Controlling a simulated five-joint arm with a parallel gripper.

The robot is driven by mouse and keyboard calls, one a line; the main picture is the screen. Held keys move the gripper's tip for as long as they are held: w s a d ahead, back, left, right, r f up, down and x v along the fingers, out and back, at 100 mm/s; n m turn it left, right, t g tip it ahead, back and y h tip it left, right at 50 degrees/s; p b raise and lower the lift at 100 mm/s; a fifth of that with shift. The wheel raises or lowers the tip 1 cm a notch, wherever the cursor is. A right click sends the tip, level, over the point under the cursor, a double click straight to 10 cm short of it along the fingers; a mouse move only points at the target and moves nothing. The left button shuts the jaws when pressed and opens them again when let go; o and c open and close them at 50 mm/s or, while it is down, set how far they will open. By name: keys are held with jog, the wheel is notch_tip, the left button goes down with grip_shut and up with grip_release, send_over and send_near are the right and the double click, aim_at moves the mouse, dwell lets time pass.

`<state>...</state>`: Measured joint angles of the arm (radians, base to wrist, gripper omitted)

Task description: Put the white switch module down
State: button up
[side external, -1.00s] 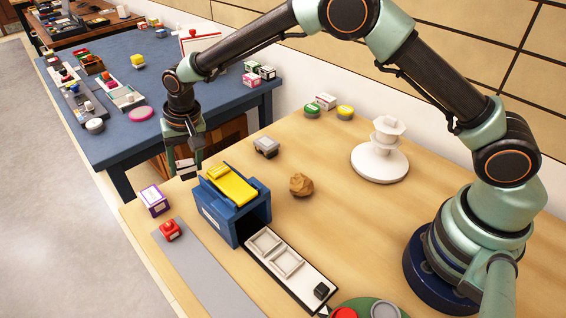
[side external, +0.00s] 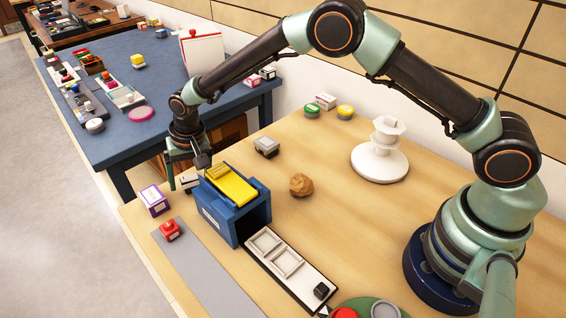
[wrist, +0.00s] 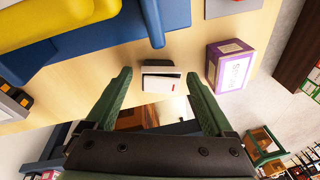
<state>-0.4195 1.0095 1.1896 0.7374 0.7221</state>
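The white switch module (side external: 189,183) lies on the wooden table close to its far-left edge, between the blue box and the purple-and-white box, partly hidden by the blue box. In the wrist view the module (wrist: 161,84) shows a white face and a dark side, lying between my fingertips with gaps on both sides. My gripper (side external: 187,175) is open, its fingers spread apart around the module; it also shows open in the wrist view (wrist: 158,75).
The blue box (side external: 236,220) with a yellow top stands close to the right of my gripper. The purple-and-white box (side external: 154,201) is to the left, with a red-knobbed piece (side external: 170,230) nearer. A grey module (side external: 266,146) sits right of the gripper. The table edge is close.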

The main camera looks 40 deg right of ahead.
jog(key=s+d+r, duration=0.2)
jog(key=d+r, duration=0.1)
jog(key=r, duration=0.6)
jog(key=s+d+r, duration=0.3)
jog(key=d+r, duration=0.1)
jog(key=r, duration=0.6)
jog(key=s+d+r+n+t, duration=0.1)
jog(key=s+d+r, duration=0.1)
jog(key=s+d, duration=0.6)
jog(key=s+d+r+n+t+h, duration=0.1)
jog(key=s+d+r+n+t, duration=0.1)
jog(key=s+d, duration=0.6)
jog(key=s, duration=0.3)
jog(key=shift+d+r, duration=0.15)
jog(key=shift+r, duration=0.15)
